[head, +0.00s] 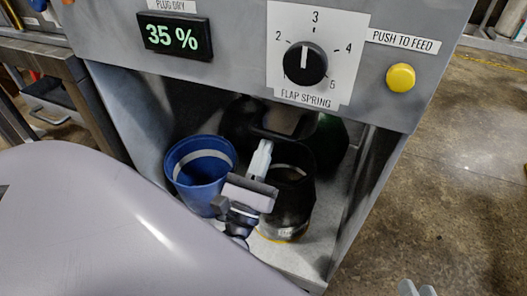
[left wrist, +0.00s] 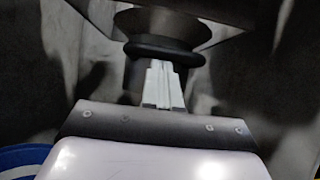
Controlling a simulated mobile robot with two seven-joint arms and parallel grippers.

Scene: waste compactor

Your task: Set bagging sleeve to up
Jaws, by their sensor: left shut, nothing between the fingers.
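My left gripper (head: 262,158) is inside the open bay under the control panel, its light grey fingers together with nothing between them. In the left wrist view my left gripper (left wrist: 164,72) points up at a dark collar (left wrist: 150,50) around the funnel, which looks like the bagging sleeve. The fingertips overlap the collar in that view; I cannot tell whether they touch it. In the head view a black cylindrical container (head: 295,195) stands beside the gripper, and the collar is hard to make out in the dark bay. Grey tips of my right gripper (head: 417,289) show at the bottom edge.
A blue bucket (head: 201,170) stands in the bay left of the gripper. The panel above has a 35 % display (head: 175,36), a flap spring knob (head: 305,63) and a yellow button (head: 401,77). The bay's right wall (head: 370,195) bounds it. Open floor (head: 460,180) lies to the right.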

